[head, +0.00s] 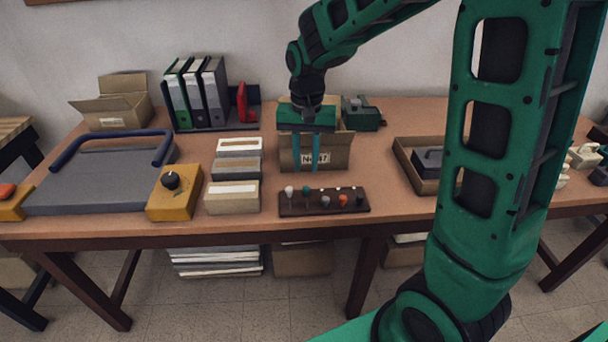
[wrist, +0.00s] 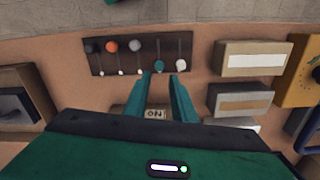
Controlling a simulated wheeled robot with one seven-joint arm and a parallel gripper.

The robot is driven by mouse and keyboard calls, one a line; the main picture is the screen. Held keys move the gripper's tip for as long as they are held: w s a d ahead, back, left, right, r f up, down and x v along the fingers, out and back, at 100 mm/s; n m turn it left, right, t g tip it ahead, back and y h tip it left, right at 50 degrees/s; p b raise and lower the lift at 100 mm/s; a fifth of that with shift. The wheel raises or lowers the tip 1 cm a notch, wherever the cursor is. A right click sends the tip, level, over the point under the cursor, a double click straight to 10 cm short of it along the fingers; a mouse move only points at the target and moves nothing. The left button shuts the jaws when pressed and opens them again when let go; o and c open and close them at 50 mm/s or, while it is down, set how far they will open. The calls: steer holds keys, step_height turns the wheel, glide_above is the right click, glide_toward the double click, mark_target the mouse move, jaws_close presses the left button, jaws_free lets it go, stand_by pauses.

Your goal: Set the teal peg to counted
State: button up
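The teal peg (head: 307,191) stands in a dark brown slotted board (head: 323,208) at the table's front. In the wrist view the teal peg (wrist: 158,66) is at the back end of its slot, level with the white peg (wrist: 181,65). The grey peg (wrist: 135,46), orange peg (wrist: 112,46) and black peg (wrist: 92,46) are at the front ends of theirs, with white marks showing at the back ends. My gripper (head: 306,168) is open and empty, above and behind the teal peg; in the wrist view its fingertips (wrist: 163,77) appear just short of it.
A labelled cardboard box (head: 335,155) stands close behind my gripper. Several small boxes (head: 232,197) and a yellow box with a black knob (head: 174,199) are left of the board. A tray (head: 408,168) is to the right. The table between board and tray is clear.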

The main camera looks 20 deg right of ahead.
step_height(320, 180, up, 4)
steer(key=shift+f, duration=0.1)
stand_by(0.5)
steer(key=s+d+r, duration=0.2)
steer(key=s+d, duration=0.9)
steer(key=s+d+f, duration=0.1)
steer(key=s+d, duration=0.1)
steer(key=s, duration=0.6)
steer(key=s+d, duration=0.2)
steer(key=s, duration=0.6)
steer(key=shift+d+f+m, duration=0.3)
steer(key=shift+d+f, duration=0.05)
steer(key=shift+d, duration=0.05)
steer(key=shift+w+f, duration=0.25)
steer(key=shift+w, duration=0.4)
